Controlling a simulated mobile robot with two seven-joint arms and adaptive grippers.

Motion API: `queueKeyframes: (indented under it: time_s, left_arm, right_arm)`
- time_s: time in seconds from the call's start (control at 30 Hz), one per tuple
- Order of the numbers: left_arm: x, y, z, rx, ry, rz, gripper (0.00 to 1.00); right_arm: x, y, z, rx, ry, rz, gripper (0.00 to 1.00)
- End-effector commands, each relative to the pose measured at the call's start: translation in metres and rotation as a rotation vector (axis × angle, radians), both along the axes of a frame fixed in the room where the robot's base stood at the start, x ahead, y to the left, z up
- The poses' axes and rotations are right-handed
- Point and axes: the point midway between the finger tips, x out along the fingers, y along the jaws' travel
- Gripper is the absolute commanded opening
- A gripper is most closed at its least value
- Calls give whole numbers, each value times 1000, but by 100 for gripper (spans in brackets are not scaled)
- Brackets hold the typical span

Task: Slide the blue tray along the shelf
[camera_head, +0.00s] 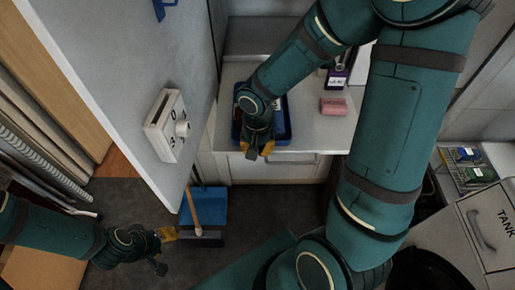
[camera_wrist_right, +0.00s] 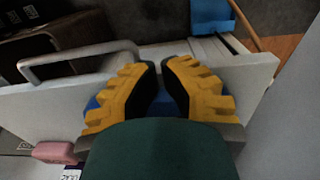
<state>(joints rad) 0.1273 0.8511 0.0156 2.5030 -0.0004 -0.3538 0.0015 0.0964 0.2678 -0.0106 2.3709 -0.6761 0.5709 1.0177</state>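The blue tray (camera_head: 283,128) sits on the white shelf (camera_head: 325,135) in the head view, partly covered by my right forearm and wrist. My right gripper (camera_head: 258,150) is at the tray's front edge. In the right wrist view, the yellow fingers of my right gripper (camera_wrist_right: 162,66) have their tips close together, with bits of the blue tray (camera_wrist_right: 92,103) showing beside and between them. Whether they pinch the rim is not clear. My left gripper (camera_head: 165,251) is low at the left, away from the tray, with fingers apart and nothing between them.
A pink block (camera_head: 333,106) and a dark purple-labelled bottle (camera_head: 337,77) stand on the shelf right of the tray. A grey panel with a dial box (camera_head: 166,126) rises at the left. A blue dustpan (camera_head: 208,206) and brush are below on the floor. A drawer handle (camera_wrist_right: 80,61) is near the gripper.

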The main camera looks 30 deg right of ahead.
Motion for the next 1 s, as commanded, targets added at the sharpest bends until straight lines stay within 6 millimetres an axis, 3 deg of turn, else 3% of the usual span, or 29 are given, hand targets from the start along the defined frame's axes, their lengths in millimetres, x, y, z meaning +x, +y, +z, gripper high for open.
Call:
queueKeyframes:
  time_s: [0.6, 1.0]
  left_arm:
    - [-3, 0, 18, -1, 8, -2, 46]
    - [-4, 0, 18, -1, 9, -2, 46]
  right_arm:
    - [106, -63, 1, -1, -1, -2, 0]
    - [114, -68, 0, 0, 0, 0, 0]
